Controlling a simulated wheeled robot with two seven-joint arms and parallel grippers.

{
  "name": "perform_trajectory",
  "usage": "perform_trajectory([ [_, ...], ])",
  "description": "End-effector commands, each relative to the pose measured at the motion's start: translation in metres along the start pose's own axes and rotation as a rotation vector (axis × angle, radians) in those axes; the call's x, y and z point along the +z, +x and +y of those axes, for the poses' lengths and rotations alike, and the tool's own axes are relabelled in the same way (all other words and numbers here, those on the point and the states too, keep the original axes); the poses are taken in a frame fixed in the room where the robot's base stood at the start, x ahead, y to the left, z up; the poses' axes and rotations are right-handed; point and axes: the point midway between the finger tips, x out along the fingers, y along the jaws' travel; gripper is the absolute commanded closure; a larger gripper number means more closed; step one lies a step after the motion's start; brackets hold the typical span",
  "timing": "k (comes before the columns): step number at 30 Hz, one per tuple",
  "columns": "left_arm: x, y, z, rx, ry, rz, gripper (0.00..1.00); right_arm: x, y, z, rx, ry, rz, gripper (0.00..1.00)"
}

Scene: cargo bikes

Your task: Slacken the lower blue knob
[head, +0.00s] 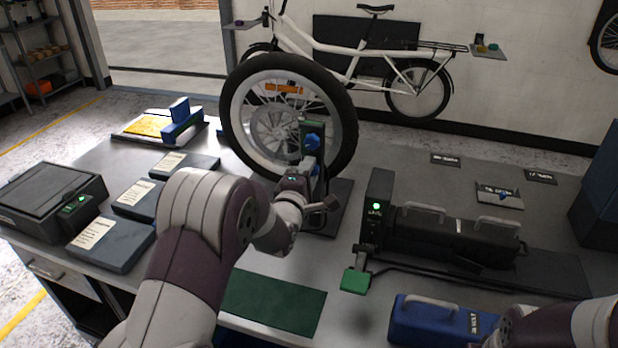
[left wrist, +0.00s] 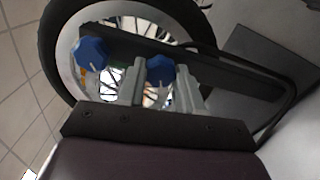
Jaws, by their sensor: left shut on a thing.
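A wheel (head: 345,122) stands upright in a dark stand (head: 305,133) on the workbench. The upper blue knob (head: 312,141) shows on the stand above my left gripper (head: 309,172). In the left wrist view the lower blue knob (left wrist: 160,70) sits between the two grey fingers of my left gripper (left wrist: 160,92), which is shut on it. The upper knob (left wrist: 90,53) is to the left there, clear of the fingers. In the head view my gripper hides the lower knob. My right arm enters at the bottom right; its gripper is out of view.
A black machine with a green light (head: 376,207) and a green pedal (head: 355,281) are right of the stand. A blue case (head: 425,320) lies at the front. Dark binders (head: 112,240) and a grey box (head: 50,200) are left. A green mat (head: 270,300) lies bare in front.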

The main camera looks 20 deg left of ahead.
Motion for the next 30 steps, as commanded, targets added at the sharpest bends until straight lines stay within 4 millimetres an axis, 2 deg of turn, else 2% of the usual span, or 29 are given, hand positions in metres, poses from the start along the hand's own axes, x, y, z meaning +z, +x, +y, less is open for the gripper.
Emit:
perform_trajectory([
  [9,-0.0009,-0.0003,-0.0017,-0.003,-0.078,0.002,0.95,0.0007,0.0056,0.0000,0.000,0.000,0.000,0.57],
  [22,-0.0009,-0.0004,-0.0020,-0.004,-0.085,0.002,0.95,0.0007,0.0057,0.0000,0.000,0.000,0.000,0.57],
  [23,-0.0009,-0.0004,-0.0020,-0.004,-0.085,0.003,0.62,0.0007,0.0057,0.0000,0.000,0.000,0.000,0.57],
  [25,-0.0008,-0.0004,-0.0020,-0.004,-0.085,0.002,0.39,0.0007,0.0057,0.0000,0.000,0.000,0.000,0.57],
  [30,-0.0005,-0.0002,-0.0013,-0.003,-0.085,0.001,0.39,0.0007,0.0057,0.0000,0.000,0.000,0.000,0.57],
])
